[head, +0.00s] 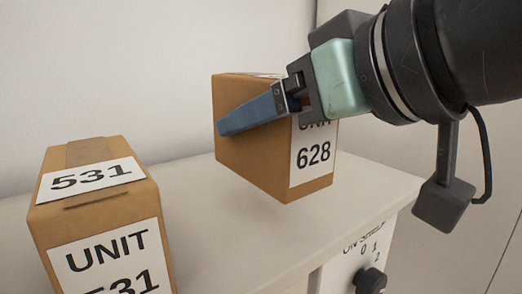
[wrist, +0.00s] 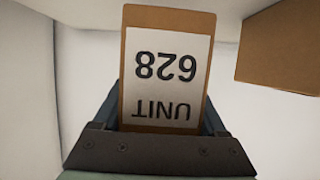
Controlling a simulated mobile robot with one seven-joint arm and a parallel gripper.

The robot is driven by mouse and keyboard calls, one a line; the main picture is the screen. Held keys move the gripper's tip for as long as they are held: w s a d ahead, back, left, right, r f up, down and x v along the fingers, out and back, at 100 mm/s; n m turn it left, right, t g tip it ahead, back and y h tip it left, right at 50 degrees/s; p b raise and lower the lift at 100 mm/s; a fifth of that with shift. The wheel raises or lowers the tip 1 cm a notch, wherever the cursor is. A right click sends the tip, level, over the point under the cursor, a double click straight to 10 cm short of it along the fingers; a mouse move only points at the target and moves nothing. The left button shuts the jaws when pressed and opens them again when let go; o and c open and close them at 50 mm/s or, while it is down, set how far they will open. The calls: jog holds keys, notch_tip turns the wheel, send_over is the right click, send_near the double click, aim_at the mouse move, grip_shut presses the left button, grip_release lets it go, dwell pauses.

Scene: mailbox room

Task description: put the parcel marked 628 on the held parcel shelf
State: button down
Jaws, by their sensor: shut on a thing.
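The parcel marked 628 (head: 255,165) is a brown cardboard box with a white "UNIT 628" label. My gripper (head: 250,115) is shut on it, with a blue finger along its near side. The parcel is held a little tilted, and it appears raised above the white surface (head: 215,235). In the wrist view the 628 parcel (wrist: 127,75) sits between the two fingers, its label upside down. The far finger is hidden behind the parcel in the head view. I cannot identify a held parcel shelf by any marking in these views.
A second brown parcel, marked 531 (head: 105,212), stands on the white surface at the left, apart from the held one. A brown box (wrist: 285,50) shows at the right of the wrist view. A black knob (head: 370,281) is on the white front below the surface.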

aim_at(269, 162)
jog(key=shift+f+p, duration=0.65)
jog(key=shift+f, duration=1.5)
jog(key=shift+s+f, duration=0.1)
